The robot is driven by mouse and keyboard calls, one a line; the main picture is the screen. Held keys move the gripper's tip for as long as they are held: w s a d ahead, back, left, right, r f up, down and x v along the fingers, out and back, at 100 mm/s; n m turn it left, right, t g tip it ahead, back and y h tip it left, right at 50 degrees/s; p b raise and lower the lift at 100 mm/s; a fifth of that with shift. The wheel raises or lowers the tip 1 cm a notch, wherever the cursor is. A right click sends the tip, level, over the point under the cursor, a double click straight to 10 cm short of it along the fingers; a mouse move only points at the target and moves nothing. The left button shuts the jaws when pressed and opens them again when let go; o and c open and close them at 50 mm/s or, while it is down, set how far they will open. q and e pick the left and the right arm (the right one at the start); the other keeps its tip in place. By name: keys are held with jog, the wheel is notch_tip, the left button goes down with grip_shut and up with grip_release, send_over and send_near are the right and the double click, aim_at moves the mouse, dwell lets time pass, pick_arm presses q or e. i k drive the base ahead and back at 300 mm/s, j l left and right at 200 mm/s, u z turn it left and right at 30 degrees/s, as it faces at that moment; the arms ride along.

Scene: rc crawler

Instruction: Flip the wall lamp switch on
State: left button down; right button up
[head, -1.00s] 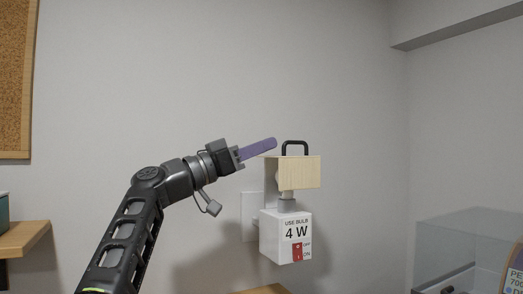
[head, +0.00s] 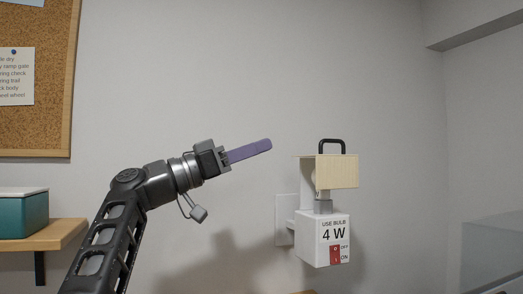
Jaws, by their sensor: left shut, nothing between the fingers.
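The wall lamp (head: 308,238) is a white box labelled "USE BULB 4 W" with a pale wooden shade (head: 338,171) and a dark handle on top. It sits at a wall plate (head: 285,219) right of centre. Its red switch (head: 335,254) is on the front face, beside the marks OFF above and ON below. The rocker's position is too small to tell. My left gripper (head: 270,145) has purple fingers, shut and empty, pointing right and slightly up. It is left of the shade and above the switch, apart from the lamp. My right gripper is not in view.
A cork board (head: 40,110) with a note (head: 16,77) hangs at the upper left. A wooden shelf (head: 60,235) with a teal box (head: 20,216) is at the left. A clear case (head: 492,255) stands at the lower right. The wall between gripper and lamp is bare.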

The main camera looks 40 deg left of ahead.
aim_at(335, 251)
jog(key=k+l, duration=0.8)
jog(key=l, duration=0.1)
